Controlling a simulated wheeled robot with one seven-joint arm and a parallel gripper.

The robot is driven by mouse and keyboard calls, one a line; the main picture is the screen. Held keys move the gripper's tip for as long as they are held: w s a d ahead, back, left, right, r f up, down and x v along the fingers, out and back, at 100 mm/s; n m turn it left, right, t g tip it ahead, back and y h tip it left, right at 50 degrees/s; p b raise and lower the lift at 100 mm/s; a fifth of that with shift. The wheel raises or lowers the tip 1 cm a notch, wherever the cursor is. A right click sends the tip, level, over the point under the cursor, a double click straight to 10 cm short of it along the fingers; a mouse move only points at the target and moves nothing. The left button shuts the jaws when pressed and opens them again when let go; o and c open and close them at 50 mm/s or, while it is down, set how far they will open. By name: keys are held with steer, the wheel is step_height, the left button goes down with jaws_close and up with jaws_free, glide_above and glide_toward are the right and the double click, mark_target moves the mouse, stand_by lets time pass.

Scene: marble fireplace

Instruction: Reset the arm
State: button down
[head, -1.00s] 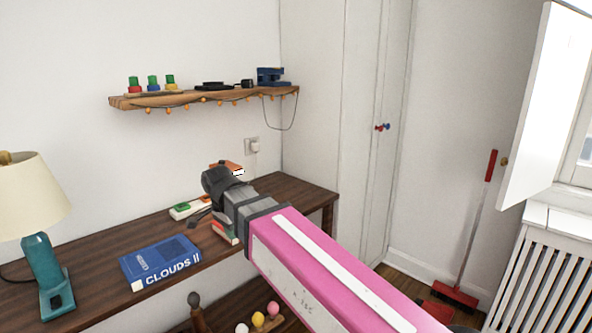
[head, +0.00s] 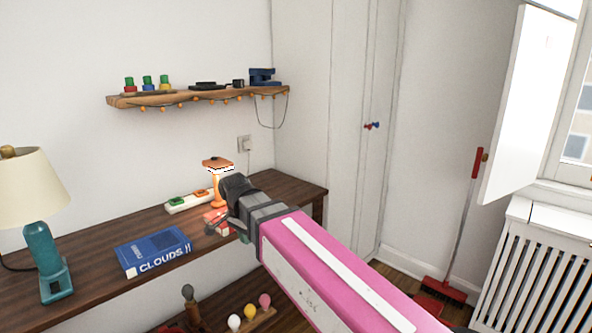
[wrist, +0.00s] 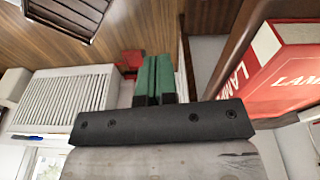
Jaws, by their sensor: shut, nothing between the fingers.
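My arm, with a pink link, reaches from the lower right over the brown wooden desk (head: 100,248) in the head view. My gripper is mostly hidden behind my grey wrist there. In the wrist view my gripper (wrist: 155,75) shows two green fingers close together, shut with nothing between them. A red and white book marked "LAM..." (wrist: 290,65) is at the right of the wrist view, apart from the fingers. In the head view a red book (head: 215,217) lies on the desk beside my wrist, partly hidden.
On the desk are a blue "CLOUDS II" book (head: 153,250), a teal lamp (head: 42,258), an orange lamp-like object (head: 217,180) and a white strip with green and orange parts (head: 187,202). A wall shelf (head: 200,97) hangs above. A radiator (head: 540,268) and broom (head: 465,220) stand right.

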steer(key=d+f+n, duration=0.2)
steer(key=d+f, duration=0.6)
steer(key=d, duration=0.3)
steer(key=w+d+f+n+y, duration=0.1)
steer(key=d+f+n, duration=0.2)
steer(key=d+f, duration=0.5)
steer(key=d+f+n+g, duration=0.1)
steer(key=d+f+n, duration=0.2)
steer(key=d+f, duration=0.5)
steer(key=d, duration=0.7)
steer(key=shift+w, duration=0.35)
